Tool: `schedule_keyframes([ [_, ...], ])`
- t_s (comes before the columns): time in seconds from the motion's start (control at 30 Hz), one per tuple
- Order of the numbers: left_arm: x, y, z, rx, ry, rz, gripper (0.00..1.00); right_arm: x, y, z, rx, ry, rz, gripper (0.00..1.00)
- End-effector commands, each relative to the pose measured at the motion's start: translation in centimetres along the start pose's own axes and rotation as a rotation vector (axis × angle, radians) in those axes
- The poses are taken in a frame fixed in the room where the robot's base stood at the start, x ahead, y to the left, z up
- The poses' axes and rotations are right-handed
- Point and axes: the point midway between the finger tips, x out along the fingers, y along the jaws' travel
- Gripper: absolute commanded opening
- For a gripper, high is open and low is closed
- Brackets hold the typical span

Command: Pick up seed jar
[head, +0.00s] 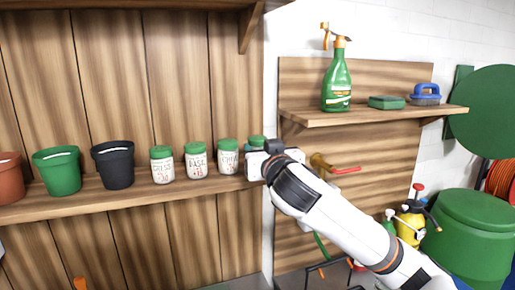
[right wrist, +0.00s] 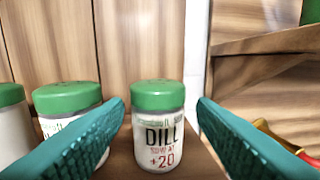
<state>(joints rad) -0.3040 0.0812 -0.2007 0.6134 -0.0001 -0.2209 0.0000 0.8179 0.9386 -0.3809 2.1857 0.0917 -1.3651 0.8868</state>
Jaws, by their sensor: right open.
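Several white seed jars with green lids stand in a row on the wooden shelf (head: 135,198). The rightmost jar (head: 257,141) is mostly hidden behind my right gripper (head: 262,160) in the head view. In the right wrist view this jar (right wrist: 158,130) stands upright, with a label reading "DILL" and "+20". The teal fingers of my right gripper (right wrist: 160,112) are open, one to each side of it, with gaps between. Another jar (right wrist: 68,110) shows left of it, partly behind the left finger. Further jars (head: 196,160) (head: 162,164) stand to the left. My left gripper is out of view.
A black pot (head: 114,165), a green pot (head: 58,172) and a terracotta pot (head: 9,178) stand left of the jars. A second shelf (head: 375,113) at the right holds a spray bottle (head: 337,82), a green sponge (head: 387,102) and a blue brush (head: 425,94). A red-handled tap (head: 345,170) is close by.

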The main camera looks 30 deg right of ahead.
Motion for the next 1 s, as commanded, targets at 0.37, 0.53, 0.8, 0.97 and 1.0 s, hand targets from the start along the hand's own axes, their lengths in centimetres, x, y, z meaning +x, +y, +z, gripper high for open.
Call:
schedule_keyframes([
  [0.37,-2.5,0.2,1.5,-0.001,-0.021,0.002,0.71,4.1,0.1,0.6,0.0,0.001,-0.001,0.52],
  [0.53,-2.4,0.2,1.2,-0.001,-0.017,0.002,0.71,4.1,0.2,0.5,0.0,0.001,-0.001,0.52],
  [0.8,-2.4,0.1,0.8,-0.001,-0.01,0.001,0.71,4.1,0.2,0.6,0.0,0.0,-0.001,0.17],
  [0.97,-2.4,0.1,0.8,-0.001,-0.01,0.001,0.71,4.1,0.2,0.6,0.0,0.0,-0.001,0.17],
  [1.0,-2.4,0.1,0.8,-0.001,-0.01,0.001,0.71,4.1,0.2,0.7,0.0,-0.001,-0.001,0.17],
])
